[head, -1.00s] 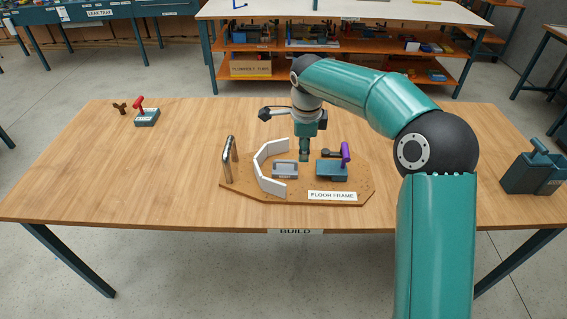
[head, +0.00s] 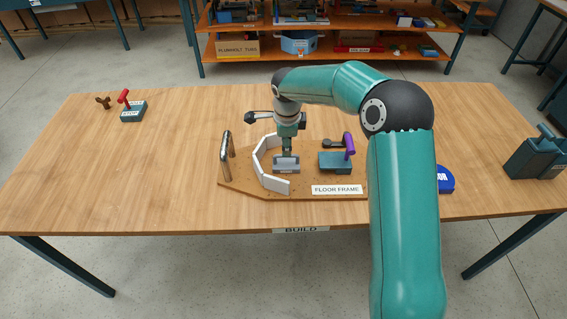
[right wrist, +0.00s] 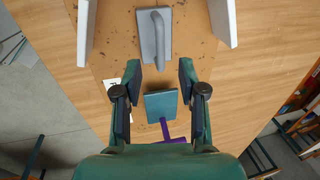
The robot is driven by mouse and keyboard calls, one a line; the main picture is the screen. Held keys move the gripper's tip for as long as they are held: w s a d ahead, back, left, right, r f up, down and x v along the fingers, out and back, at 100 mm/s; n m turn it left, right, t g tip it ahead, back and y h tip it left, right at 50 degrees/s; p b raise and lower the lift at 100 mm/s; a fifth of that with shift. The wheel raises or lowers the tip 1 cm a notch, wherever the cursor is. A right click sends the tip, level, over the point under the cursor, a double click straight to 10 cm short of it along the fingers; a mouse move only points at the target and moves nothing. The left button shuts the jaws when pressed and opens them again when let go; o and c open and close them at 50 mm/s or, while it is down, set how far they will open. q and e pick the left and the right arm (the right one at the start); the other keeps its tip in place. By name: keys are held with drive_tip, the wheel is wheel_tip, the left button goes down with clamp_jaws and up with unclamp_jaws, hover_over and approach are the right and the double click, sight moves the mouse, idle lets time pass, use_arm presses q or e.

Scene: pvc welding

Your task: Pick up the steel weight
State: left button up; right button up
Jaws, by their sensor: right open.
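The steel weight, which I take to be the grey block with a grey bar handle (head: 286,167), sits on the wooden floor frame board (head: 232,180), beside the curved white wall (head: 262,160). In the right wrist view the block (right wrist: 147,42) lies beyond my fingertips, its handle running lengthwise. My right gripper (head: 287,149) points down close above or just behind the weight. In the right wrist view the gripper (right wrist: 160,78) is open, with nothing held between its fingers. My left gripper is not in view.
A teal block with a purple handle (head: 334,162) stands right of the weight. A steel rail-like piece (head: 226,146) stands at the board's left. A red-handled block (head: 133,112) is far left, a teal holder (head: 532,157) far right. The table's left side is mostly clear.

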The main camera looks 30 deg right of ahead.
sight(286, 161)
drive_tip(key=shift+d+f, duration=0.2)
drive_tip(key=shift+f, duration=0.9)
drive_tip(key=f, duration=0.1)
drive_tip(key=f+p, duration=0.1)
drive_tip(key=w+f+p, duration=0.1)
drive_tip(key=shift+d+f, duration=0.25)
drive_tip(key=shift+f, duration=0.15)
drive_tip(key=shift+w+f, duration=0.15)
drive_tip(key=shift+f, duration=0.45)
clamp_jaws()
drive_tip(key=shift+d+r, duration=0.1)
drive_tip(key=shift+r, duration=0.05)
